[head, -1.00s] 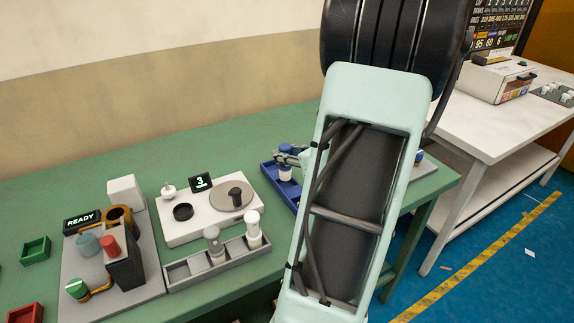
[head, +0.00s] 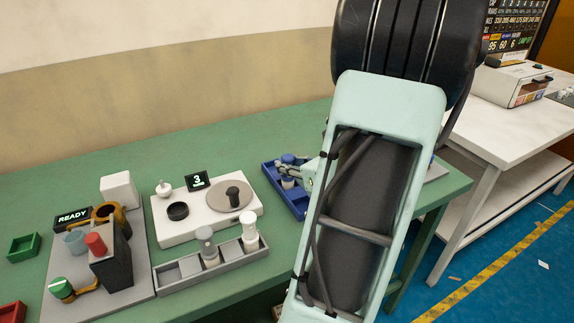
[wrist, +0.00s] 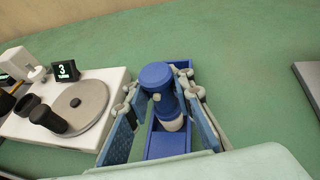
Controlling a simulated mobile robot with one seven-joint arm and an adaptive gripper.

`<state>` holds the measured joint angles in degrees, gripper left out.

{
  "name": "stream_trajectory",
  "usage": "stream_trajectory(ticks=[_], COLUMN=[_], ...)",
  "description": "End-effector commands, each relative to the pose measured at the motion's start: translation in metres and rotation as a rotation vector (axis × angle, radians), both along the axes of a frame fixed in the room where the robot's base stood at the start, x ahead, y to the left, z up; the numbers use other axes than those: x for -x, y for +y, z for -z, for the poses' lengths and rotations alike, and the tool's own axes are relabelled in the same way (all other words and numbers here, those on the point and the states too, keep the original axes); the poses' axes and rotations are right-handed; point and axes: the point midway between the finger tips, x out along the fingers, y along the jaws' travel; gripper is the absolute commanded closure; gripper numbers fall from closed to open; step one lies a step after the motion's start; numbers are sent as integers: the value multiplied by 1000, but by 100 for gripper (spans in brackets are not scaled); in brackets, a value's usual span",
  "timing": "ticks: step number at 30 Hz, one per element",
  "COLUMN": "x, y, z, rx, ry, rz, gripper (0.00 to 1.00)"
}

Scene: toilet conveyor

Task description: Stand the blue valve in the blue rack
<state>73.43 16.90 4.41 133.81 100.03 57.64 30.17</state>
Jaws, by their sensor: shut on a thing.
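The blue valve (wrist: 166,100) has a wide blue cap and a pale lower band. In the wrist view it stands between the two fingers of my gripper (wrist: 163,93), which is shut on it. The blue rack (wrist: 168,146) is a long tray directly below and behind the valve, with bare parts showing on both sides of it. I cannot tell whether the valve's foot touches the rack floor. In the head view the blue rack (head: 270,177) is partly hidden by my arm, and the gripper (head: 294,171) is over it.
A white station (head: 212,222) with a round plate and a "3" display stands left of the rack. In front of it is a grey rack (head: 187,272) with two pale cylinders. A grey-based "READY" station (head: 130,284) is farther left. Green table surface (wrist: 235,85) is clear right of the rack.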

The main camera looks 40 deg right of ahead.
Motion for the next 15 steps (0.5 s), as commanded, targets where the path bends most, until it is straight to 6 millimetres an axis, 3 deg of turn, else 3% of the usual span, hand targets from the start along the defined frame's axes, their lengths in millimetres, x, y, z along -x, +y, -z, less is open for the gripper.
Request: stream_trajectory(ticks=[3,4,9,15], x=[0,0,0,0], y=[0,0,0,0], z=[4,4,3,3], rx=[0,0,0,0], ry=[-1,0,0,0], rz=[-1,0,0,0], gripper=[100,79,61,61])
